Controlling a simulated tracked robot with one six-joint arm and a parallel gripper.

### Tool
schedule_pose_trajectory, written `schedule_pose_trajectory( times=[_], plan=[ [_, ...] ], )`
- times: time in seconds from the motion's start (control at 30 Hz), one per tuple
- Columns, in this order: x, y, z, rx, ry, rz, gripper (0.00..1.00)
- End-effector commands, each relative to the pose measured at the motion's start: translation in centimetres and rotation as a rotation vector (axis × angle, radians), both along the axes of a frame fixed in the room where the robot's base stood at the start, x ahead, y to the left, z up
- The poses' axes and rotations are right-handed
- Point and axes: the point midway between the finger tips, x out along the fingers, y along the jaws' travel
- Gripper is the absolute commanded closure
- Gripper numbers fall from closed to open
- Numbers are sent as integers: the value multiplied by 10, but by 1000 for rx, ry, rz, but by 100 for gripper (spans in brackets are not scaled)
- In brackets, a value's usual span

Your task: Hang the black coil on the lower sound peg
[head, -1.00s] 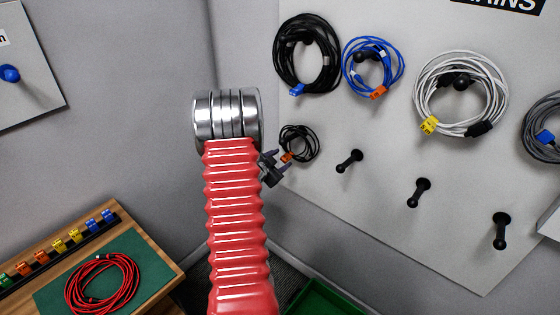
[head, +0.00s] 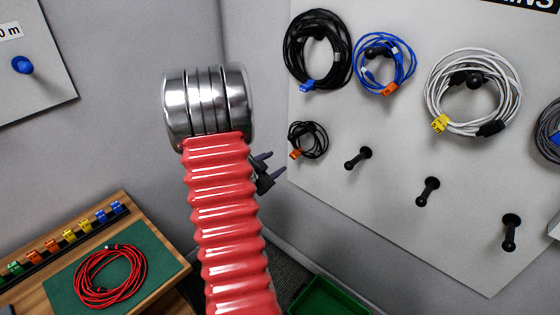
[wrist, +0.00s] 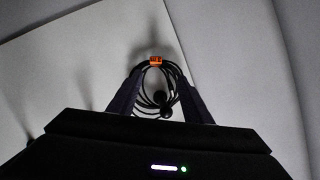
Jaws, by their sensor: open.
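A small black coil (head: 308,140) with an orange tag hangs low at the left of the right-hand board in the head view. A larger black coil (head: 290,55) with a blue tag hangs above it. My gripper (head: 276,164) is open and empty, left of and slightly below the small coil in the head view. In the wrist view the small coil (wrist: 143,88) shows between the open fingers (wrist: 161,80), its orange tag at the top and dark round peg ends near its lower part. Sound-peg labels are not visible.
The right board (head: 400,240) also holds a blue coil (head: 412,65), a white coil (head: 520,90) and bare black pegs (head: 428,190). A blue peg (head: 22,65) is on the left board. A red coil (head: 78,285) lies on a green mat (head: 160,250). A green bin (head: 320,298) stands below.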

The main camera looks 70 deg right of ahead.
Motion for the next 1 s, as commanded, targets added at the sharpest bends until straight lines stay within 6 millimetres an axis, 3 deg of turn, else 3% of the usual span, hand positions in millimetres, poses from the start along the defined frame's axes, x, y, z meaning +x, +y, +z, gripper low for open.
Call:
schedule_pose_trajectory(
  times=[0.27,1.0],
  plan=[
    [5,22,8,0,1,-1,55],
    [6,22,8,2,3,1,55]
  ],
)
